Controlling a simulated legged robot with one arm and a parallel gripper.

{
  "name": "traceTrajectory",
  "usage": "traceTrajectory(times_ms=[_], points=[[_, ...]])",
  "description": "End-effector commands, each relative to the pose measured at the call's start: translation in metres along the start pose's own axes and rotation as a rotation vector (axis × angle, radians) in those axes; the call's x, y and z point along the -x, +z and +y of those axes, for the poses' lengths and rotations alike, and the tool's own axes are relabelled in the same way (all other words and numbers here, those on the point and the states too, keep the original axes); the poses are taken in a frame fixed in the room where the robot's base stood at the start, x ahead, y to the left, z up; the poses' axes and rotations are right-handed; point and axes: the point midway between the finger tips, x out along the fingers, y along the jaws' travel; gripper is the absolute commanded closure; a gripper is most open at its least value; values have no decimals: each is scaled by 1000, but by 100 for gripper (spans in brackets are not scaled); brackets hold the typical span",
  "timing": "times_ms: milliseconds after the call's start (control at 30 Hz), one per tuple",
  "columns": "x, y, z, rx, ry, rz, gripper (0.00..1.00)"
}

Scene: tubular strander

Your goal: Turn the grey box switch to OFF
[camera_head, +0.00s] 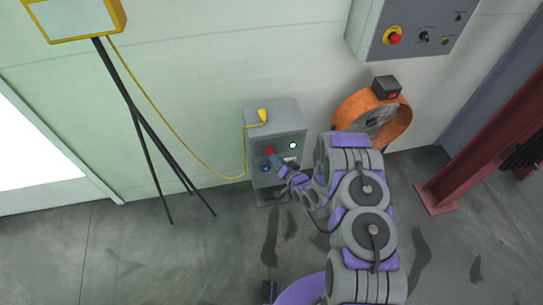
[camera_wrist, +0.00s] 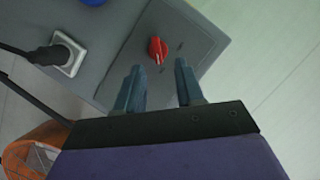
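The grey box (camera_head: 283,118) stands on the floor against the wall. Its red switch knob (camera_wrist: 157,49) sits on a darker grey plate in the wrist view, a little beyond my fingertips. The knob also shows small in the head view (camera_head: 270,150), beside my gripper (camera_head: 279,165). In the wrist view my gripper (camera_wrist: 159,77) is open, with its two fingers apart and nothing between them. The fingers are short of the knob, which lies in line with the gap. The marks on the plate are too small to read.
A white socket with a black plug (camera_wrist: 62,54) and a blue part (camera_wrist: 93,1) are on the box face. An orange fan (camera_head: 373,118) stands to the right. A wall panel with a red button (camera_head: 394,38) hangs above. A tripod (camera_head: 143,122) stands left.

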Motion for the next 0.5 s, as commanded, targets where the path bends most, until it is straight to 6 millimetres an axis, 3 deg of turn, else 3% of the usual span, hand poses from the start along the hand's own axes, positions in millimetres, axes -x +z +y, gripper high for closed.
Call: traceTrajectory(times_ms=[233,500], points=[[-42,1,0,4,-1,1,63],[-60,4,-2,6,6,-3,63]])
